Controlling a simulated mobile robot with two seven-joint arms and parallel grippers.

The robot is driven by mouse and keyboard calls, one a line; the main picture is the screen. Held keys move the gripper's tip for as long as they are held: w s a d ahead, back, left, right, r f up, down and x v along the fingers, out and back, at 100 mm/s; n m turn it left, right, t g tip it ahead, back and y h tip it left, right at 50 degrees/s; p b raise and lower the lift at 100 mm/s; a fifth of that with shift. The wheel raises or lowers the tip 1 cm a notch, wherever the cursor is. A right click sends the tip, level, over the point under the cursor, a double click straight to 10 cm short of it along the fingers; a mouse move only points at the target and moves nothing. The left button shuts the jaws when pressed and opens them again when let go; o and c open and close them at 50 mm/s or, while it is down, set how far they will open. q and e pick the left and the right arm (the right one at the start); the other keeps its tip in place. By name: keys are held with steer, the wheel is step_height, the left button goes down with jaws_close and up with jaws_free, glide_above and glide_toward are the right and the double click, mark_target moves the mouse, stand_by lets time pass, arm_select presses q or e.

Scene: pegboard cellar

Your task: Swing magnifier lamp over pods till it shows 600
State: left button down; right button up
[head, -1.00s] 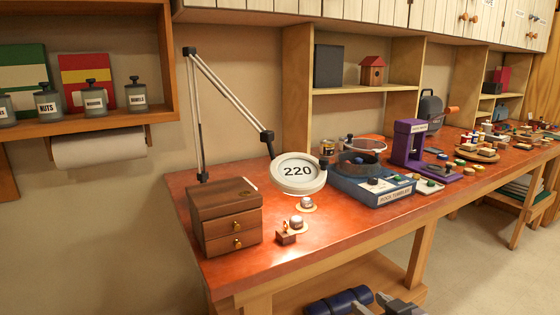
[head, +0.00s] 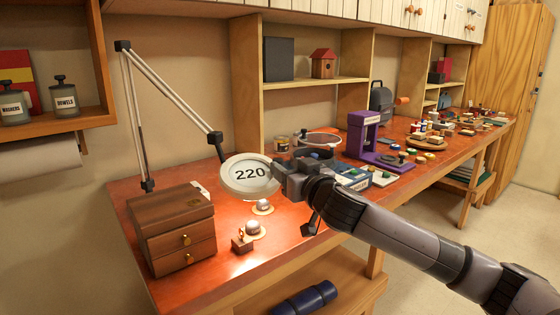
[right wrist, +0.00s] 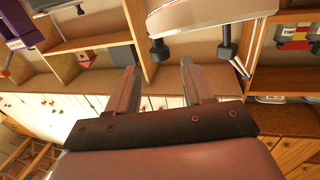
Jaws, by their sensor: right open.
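The magnifier lamp (head: 250,175) has a round white head on a jointed arm, and its lens shows 220. It hangs above the bench behind two small silver-topped pods (head: 263,204) and (head: 254,227) on tan discs. My right gripper (head: 282,174) is at the right rim of the lamp head, open. In the right wrist view its two fingers (right wrist: 160,72) stand apart with nothing between them, and the lamp head (right wrist: 210,12) with dark knobs is just beyond. Whether a finger touches the lamp is unclear. My left gripper is out of view.
A wooden drawer box (head: 172,229) stands at the bench's left end, by the lamp's post. A small wooden block (head: 242,243) is beside the pods.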

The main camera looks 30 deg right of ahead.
mark_target(280, 161)
steer(key=shift+w+d+p, duration=0.2)
steer(key=shift+w+p, duration=0.15)
steer(key=shift+w, duration=1.5)
jaws_close()
